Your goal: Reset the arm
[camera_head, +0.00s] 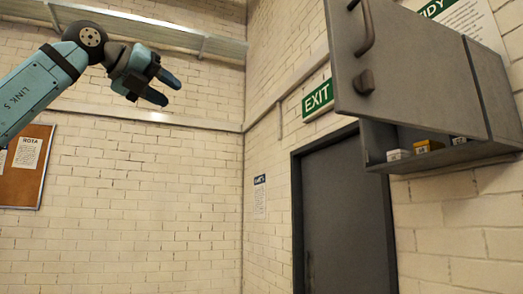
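My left gripper (165,88) is raised in the upper left of the head view, at the end of my blue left arm. Its two dark fingers point right and are spread apart, with nothing between them. It is in front of the pale brick wall and touches nothing that I can see. My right gripper and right arm do not show.
A grey wall cabinet (420,75) at the upper right has its door swung open, with small boxes (428,146) on its bottom shelf. A cork board (27,165) hangs at left.

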